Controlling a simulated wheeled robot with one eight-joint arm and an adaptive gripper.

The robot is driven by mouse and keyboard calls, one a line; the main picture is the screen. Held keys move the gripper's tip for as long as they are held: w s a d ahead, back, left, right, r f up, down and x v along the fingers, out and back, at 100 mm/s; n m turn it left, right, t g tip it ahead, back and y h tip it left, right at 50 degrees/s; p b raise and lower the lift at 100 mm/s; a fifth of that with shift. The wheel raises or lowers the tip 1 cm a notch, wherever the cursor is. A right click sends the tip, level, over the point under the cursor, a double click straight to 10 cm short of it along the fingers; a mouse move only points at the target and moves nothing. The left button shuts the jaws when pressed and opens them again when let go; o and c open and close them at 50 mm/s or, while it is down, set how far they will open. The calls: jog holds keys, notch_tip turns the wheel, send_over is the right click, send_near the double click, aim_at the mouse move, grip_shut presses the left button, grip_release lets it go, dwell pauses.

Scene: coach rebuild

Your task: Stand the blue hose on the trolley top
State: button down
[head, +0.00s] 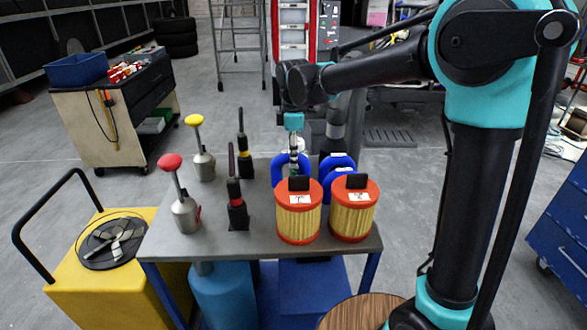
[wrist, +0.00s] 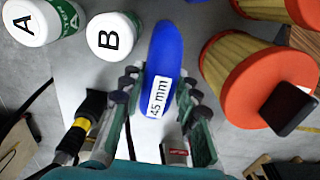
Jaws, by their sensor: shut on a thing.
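My gripper (head: 293,140) reaches down over the far side of the grey trolley top (head: 262,225). In the wrist view its fingers (wrist: 160,90) are closed around a blue hose (wrist: 166,55), which bears a white "45 mm" label. In the head view this hose (head: 278,171) shows below my gripper as a blue curve, its lower part hidden by the left orange-capped filter. I cannot tell whether it touches the trolley top. More blue hose (head: 338,162) shows just right of it, partly behind the right filter.
Two orange-capped filters, left (head: 298,212) and right (head: 353,210), stand close in front of the hoses. Oil cans with red (head: 170,162) and yellow (head: 194,120) knobs and dark tools (head: 237,205) stand at left. White-topped containers A (wrist: 28,22) and B (wrist: 110,38) are near the hose.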

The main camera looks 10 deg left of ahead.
jog(key=shift+f, duration=2.25)
jog(key=c, duration=1.4)
grip_release()
jog(key=shift+f, duration=0.1)
notch_tip(320, 180, up, 12)
jog(key=shift+r, duration=0.15)
